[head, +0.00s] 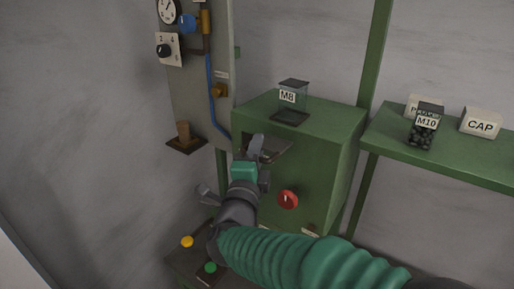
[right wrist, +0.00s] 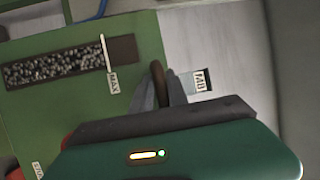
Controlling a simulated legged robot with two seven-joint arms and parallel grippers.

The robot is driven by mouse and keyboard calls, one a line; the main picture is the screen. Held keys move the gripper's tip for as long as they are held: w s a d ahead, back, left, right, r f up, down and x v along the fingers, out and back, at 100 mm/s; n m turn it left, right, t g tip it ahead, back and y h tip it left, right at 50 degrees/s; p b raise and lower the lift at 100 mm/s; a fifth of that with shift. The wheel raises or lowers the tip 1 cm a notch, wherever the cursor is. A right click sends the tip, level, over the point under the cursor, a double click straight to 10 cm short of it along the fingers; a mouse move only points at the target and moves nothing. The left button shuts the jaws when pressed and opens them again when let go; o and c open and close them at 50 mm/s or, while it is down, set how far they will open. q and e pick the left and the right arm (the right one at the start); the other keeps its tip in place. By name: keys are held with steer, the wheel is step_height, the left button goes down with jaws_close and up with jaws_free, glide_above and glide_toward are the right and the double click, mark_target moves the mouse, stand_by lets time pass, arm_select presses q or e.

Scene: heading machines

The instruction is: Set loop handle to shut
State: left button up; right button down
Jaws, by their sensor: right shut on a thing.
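The loop handle (right wrist: 157,71) is a dark brown rounded piece in the right wrist view, between the fingertips of my right gripper (right wrist: 160,88). The gripper is shut on it, and the fingers hide part of the handle. In the head view my right gripper (head: 257,147) is at the upper front of the green machine box (head: 342,143), by an opening. There the gripper hides the handle. An M8 label (right wrist: 202,79) is just right of the fingers in the wrist view. My left gripper is not in view.
A clear M8 container (head: 293,96) stands on the box. A red knob (head: 288,199) is on its front, below the gripper. A wall panel (head: 193,95) with gauge and valves is at left. A green shelf (head: 460,155) holds M10 and CAP containers. A grain-filled window (right wrist: 55,67) is marked MAX.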

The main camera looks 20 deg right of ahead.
steer(key=shift+r, duration=0.3)
stand_by(0.5)
